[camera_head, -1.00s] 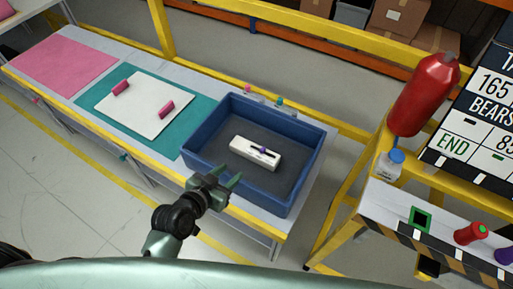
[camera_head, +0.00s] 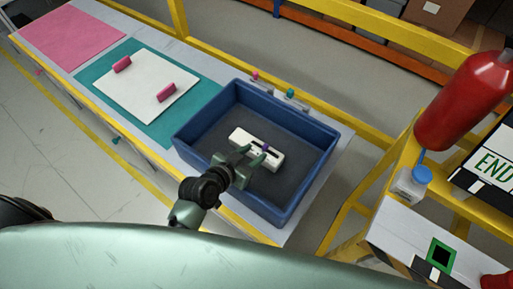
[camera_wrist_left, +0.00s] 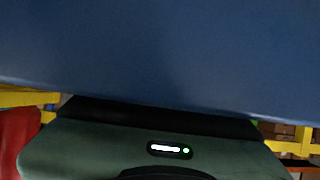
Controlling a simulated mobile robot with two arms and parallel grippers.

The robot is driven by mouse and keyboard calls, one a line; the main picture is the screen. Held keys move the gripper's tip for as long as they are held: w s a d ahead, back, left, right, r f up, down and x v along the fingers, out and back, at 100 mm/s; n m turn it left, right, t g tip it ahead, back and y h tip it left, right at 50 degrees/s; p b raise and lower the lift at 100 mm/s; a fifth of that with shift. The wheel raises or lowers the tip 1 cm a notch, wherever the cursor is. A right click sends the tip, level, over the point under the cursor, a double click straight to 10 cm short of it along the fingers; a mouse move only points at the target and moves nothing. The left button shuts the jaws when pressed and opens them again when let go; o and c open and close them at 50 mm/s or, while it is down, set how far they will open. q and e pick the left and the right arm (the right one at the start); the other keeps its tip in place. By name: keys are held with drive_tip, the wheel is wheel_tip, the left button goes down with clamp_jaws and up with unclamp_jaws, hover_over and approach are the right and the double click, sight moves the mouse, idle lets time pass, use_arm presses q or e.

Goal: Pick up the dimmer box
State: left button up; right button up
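The dimmer box (camera_head: 268,151) is a white, oblong box with a dark slot and a small purple slider on top. It lies in the blue bin (camera_head: 327,172). My left gripper (camera_head: 255,156) reaches over the bin's near side, its two fingers apart, at the near side of the box. It covers part of the box, and I cannot tell whether they touch. In the left wrist view the blue bin (camera_wrist_left: 160,50) fills the upper half; neither the box nor the fingertips show there. My right gripper is not in view.
Left of the bin, a white board (camera_head: 152,92) with two pink blocks lies on a teal mat (camera_head: 97,77). A pink mat (camera_head: 70,38) lies farther left. A yellow rail runs behind the table.

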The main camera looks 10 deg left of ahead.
sight(263, 148)
use_arm(q)
drive_tip(key=x, duration=0.4)
drive_tip(key=shift+w+d+f, duration=0.15)
drive_tip(key=shift+d, duration=0.1)
clamp_jaws()
